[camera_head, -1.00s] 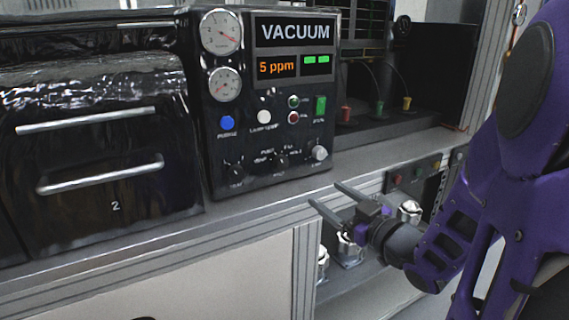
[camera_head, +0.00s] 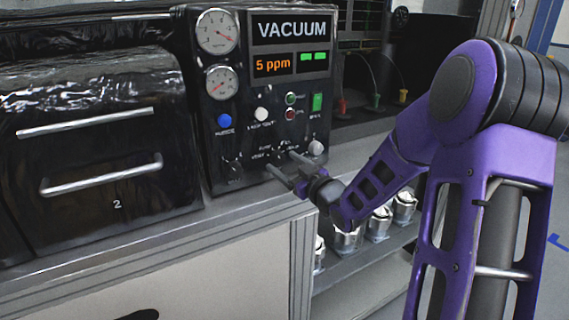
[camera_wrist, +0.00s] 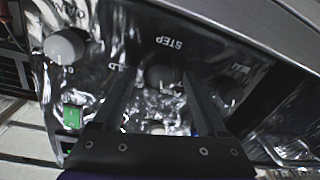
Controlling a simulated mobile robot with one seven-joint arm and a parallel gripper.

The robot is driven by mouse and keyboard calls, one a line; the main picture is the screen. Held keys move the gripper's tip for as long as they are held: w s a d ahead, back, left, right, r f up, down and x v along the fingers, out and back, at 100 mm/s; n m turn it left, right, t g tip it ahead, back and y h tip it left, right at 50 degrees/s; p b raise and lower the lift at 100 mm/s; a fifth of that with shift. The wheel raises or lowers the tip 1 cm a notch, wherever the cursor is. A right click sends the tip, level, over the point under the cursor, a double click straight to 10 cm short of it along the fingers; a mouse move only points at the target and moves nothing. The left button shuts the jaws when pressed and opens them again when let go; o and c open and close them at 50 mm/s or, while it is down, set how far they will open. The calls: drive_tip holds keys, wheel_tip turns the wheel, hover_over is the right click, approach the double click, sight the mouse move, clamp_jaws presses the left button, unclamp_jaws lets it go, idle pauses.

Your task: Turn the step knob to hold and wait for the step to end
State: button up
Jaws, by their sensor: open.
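The black panel (camera_head: 222,140) carries a screen (camera_head: 291,47) reading VACUUM, with 5 ppm in orange and two green bars. The dark step knob (camera_wrist: 160,76) shows in the wrist view by the upside-down word STEP, between the fingers of my gripper (camera_wrist: 160,84). In the head view my gripper (camera_head: 281,161) is open at the panel's lower part, and its fingers largely cover the step knob. Whether the fingers touch the knob, and where its pointer stands, I cannot tell.
A dark knob (camera_head: 233,168) sits left of the step knob, a grey knob (camera_head: 315,148) to its right. Blue (camera_head: 224,120) and white (camera_head: 261,114) buttons and a green switch (camera_head: 317,102) are above. Shiny metal housings (camera_head: 378,222) stand on the shelf below.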

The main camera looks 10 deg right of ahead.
drive_tip(key=shift+w+a, duration=0.15)
drive_tip(key=shift+w, duration=0.1)
clamp_jaws()
